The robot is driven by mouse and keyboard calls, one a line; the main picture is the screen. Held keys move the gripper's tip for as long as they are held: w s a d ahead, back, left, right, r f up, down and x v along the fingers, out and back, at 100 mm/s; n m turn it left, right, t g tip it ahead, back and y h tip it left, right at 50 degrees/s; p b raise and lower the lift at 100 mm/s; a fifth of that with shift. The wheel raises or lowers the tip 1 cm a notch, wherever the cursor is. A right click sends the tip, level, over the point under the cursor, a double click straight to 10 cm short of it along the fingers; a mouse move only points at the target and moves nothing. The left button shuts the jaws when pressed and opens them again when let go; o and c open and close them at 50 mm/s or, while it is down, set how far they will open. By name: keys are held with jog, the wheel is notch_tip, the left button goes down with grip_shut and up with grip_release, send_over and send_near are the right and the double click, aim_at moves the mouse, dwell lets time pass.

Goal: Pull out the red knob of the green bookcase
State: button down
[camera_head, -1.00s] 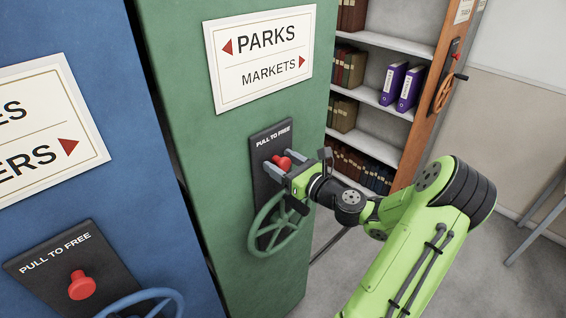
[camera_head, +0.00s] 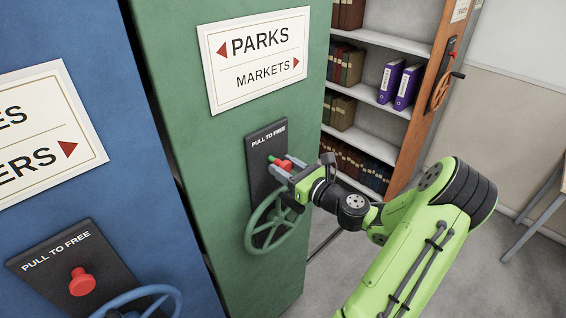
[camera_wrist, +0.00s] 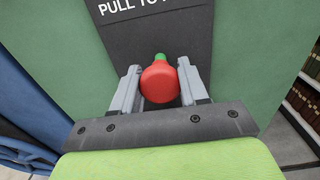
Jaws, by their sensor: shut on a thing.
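The green bookcase (camera_head: 172,70) stands in the middle of the head view. Its black plate, marked "PULL TO FREE" (camera_head: 267,143), carries the red knob (camera_head: 284,166). A green stem (camera_wrist: 160,57) shows between the knob and the plate, so the knob stands out from the plate. My gripper (camera_head: 282,164) is shut on the red knob, one finger on each side. In the wrist view the round red knob (camera_wrist: 160,84) sits between the grey fingers (camera_wrist: 159,70).
A green handwheel (camera_head: 250,235) sits just below the knob. The blue bookcase (camera_head: 95,180) at left has its own red knob (camera_head: 82,282) and blue wheel. Open shelves with books and purple binders (camera_head: 392,82) stand behind at right.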

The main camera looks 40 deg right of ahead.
jog(key=c, duration=1)
grip_release()
jog(key=shift+r, duration=0.15)
jog(key=o, duration=0.4)
jog(key=shift+s, duration=0.1)
jog(key=shift+c, duration=0.2)
jog(key=shift+s, duration=0.1)
jog(key=s, duration=1.5)
jog(key=shift+s+d+b, duration=0.25)
jog(key=shift+s+b, duration=0.05)
jog(key=shift+b, duration=0.15)
